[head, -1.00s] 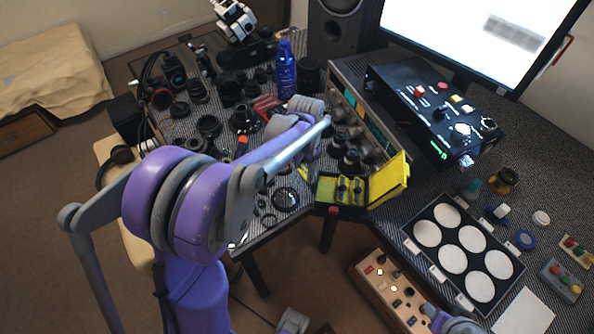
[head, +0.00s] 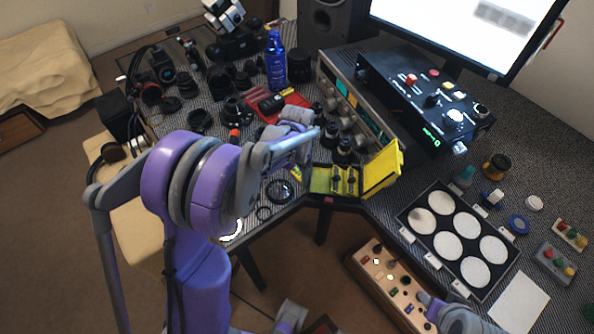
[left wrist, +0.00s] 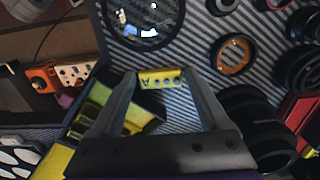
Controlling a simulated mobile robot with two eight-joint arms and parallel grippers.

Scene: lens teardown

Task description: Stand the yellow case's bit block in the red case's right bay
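The yellow bit block (left wrist: 161,79), with a row of small bits, sits between the fingertips of my left gripper (left wrist: 160,84) in the left wrist view. The fingers touch both its ends, and it looks held above the table. In the head view a bit of yellow (head: 296,173) shows below the left hand. The open yellow case (head: 322,181) stands just right of it at the table's front edge, lid raised. The red case (head: 296,98) lies farther back with dark items on it; its bays cannot be made out. My right gripper (head: 430,303) is at the bottom right, fingertips unclear.
Several black lenses and rings crowd the table left and behind. A magnifier-like glass disc (head: 279,191) lies left of the yellow case. A blue spray bottle (head: 275,62) stands behind the red case. The instrument with knobs (head: 352,105) borders the right.

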